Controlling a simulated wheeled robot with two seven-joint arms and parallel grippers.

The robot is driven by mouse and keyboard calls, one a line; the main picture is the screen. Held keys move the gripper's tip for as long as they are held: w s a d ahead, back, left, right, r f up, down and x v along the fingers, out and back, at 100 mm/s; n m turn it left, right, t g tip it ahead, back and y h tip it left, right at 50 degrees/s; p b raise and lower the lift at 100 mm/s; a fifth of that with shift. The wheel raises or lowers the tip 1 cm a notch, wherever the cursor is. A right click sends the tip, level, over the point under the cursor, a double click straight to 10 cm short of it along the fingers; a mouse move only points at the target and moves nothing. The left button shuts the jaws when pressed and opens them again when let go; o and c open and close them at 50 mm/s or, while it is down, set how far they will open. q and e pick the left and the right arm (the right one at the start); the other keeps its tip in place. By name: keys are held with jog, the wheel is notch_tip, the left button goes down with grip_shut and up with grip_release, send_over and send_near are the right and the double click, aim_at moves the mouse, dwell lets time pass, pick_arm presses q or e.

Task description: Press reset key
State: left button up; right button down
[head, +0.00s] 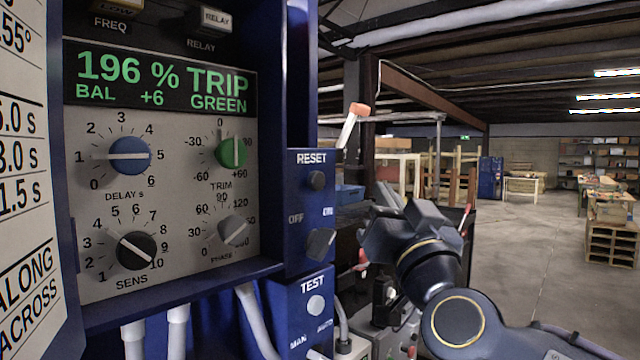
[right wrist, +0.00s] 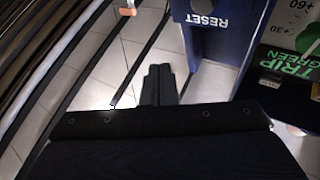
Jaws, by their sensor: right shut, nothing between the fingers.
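The RESET key (head: 317,181) is a small dark round button on the blue side box (head: 297,225), just under the white RESET label. My right gripper (head: 387,197) is to the right of this box in the head view, apart from the key. In the right wrist view its two dark fingers (right wrist: 158,72) are shut together and empty. The blue box with the upside-down RESET label (right wrist: 210,20) is to the upper right of the fingertips there; I cannot make out the key itself. My left gripper is not in view.
A dark switch lever (head: 320,243) is below the key, and a blue TEST box (head: 302,305) is lower still. The display (head: 160,80) reads 196 % TRIP. A white lever with an orange end (head: 353,125) rises behind the RESET box. Open floor lies to the right.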

aim_at(324, 175)
jog(key=w+a+p, duration=0.2)
jog(key=w+a, duration=0.3)
jog(key=a, duration=0.2)
jog(key=shift+w+r, duration=0.15)
jog(key=shift+r, duration=0.1)
dwell(0.5)
jog(key=shift+a, duration=0.1)
dwell(1.9)
jog(key=shift+w+a+p, duration=0.25)
jog(key=shift+a+p, duration=0.05)
jog(key=shift+a, duration=0.05)
jog(key=shift+w+a, duration=0.25)
jog(key=shift+a, duration=0.15)
dwell(0.6)
jog(key=shift+s+d, duration=0.1)
jog(key=shift+d, duration=0.05)
dwell(0.3)
jog(key=shift+s+d, duration=0.45)
jog(key=shift+d, duration=0.15)
